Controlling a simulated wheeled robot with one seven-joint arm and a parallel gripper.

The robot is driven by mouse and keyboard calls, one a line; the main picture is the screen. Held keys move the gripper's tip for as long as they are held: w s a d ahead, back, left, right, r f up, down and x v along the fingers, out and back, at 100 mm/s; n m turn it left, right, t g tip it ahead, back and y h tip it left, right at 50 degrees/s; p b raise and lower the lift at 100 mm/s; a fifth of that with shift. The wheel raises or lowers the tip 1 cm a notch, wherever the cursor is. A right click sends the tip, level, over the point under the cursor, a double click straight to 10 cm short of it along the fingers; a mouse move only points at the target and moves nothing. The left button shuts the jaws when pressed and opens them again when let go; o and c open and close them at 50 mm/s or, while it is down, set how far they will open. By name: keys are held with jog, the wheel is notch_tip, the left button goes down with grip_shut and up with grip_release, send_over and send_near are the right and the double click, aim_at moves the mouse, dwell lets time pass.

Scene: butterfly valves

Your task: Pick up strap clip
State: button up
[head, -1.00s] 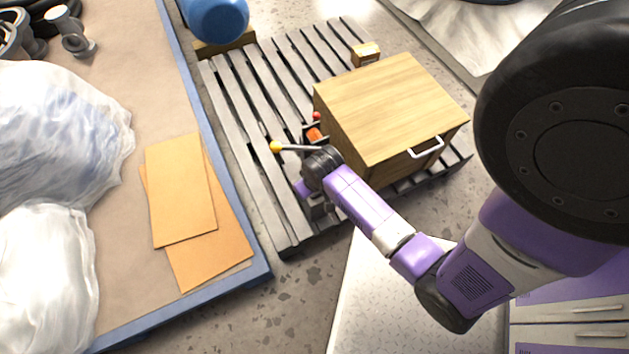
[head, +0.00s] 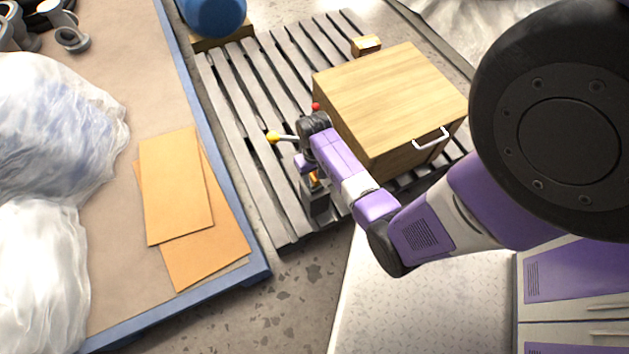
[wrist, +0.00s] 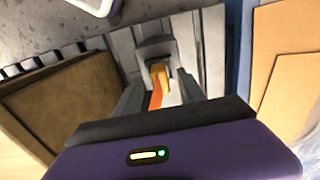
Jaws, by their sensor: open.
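The strap clip (wrist: 160,76) shows in the wrist view as a small yellow-orange piece with an orange strip (wrist: 155,98) below it. It lies between the two dark fingers of my gripper (wrist: 160,82), which is open with a gap on both sides. I cannot tell its height relative to the fingertips. In the head view a small orange patch (head: 314,178) shows beside my wrist, above a grey block.
A wooden box (head: 390,100) with a white handle stands on the slatted pallet (head: 250,170), close right of my wrist. A lever with a yellow ball (head: 272,137) and a red ball (head: 316,106) are near. A blue-edged table (head: 225,200) is at left.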

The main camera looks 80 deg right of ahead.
aim_at(315, 177)
jog(key=shift+f, duration=0.5)
grip_shut()
jog(key=shift+r, duration=0.1)
notch_tip(315, 177, up, 20)
jog(key=p, duration=0.5)
jog(key=shift+p, duration=0.4)
jog(key=shift+a, duration=0.1)
